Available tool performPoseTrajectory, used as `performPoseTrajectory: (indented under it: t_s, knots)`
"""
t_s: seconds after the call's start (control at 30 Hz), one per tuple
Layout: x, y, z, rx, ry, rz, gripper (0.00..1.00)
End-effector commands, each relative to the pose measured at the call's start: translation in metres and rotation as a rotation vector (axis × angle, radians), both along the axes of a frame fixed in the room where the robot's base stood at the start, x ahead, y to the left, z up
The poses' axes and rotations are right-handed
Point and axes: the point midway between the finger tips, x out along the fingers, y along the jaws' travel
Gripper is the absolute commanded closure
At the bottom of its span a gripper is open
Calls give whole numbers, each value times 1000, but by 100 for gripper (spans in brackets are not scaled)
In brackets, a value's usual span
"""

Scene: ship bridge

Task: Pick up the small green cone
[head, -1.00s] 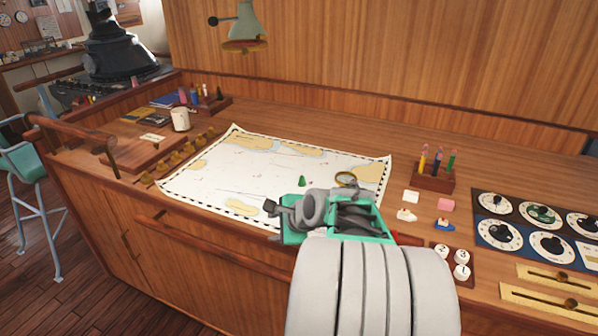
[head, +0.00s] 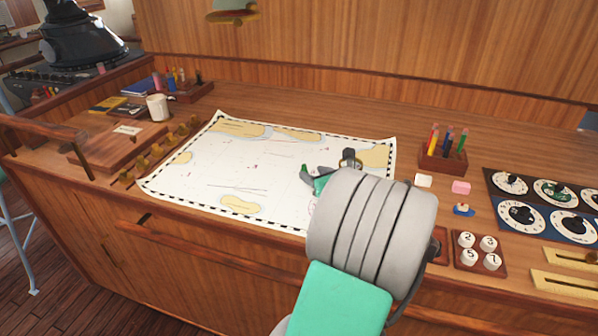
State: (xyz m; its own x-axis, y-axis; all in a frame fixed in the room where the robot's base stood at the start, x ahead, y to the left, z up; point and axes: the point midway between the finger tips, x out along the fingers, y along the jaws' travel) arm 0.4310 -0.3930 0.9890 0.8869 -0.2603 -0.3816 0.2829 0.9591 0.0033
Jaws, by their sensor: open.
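The small green cone (head: 304,173) stands on the white sea chart (head: 215,180), right of the chart's middle. My gripper (head: 324,172) is over the right part of the chart, just right of the cone in the picture. Its jaws are open, with grey finger parts and a bit of green housing showing. My pale ribbed arm hides most of the gripper. A grey finger part shows right beside the cone; I cannot tell whether it touches it.
A pen holder (head: 443,157), a white block (head: 424,180), a pink block (head: 461,187) and a small blue boat (head: 463,209) are right of the chart. Numbered knobs (head: 480,250) and dials (head: 522,217) lie further right. A mug (head: 158,107) stands at the back left.

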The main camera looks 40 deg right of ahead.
Motion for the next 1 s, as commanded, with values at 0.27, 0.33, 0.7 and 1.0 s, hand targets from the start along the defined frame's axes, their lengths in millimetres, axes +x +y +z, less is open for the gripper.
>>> performPoseTrajectory:
  t_s: [0.27, 0.33, 0.7, 1.0]
  knots:
    - [43, -16, -12, 0, 2, 4, 57]
    - [50, -17, -15, 0, 2, 3, 57]
    - [52, -19, -16, -3, 2, 0, 67]
    - [51, -19, -16, -3, 2, 0, 92]
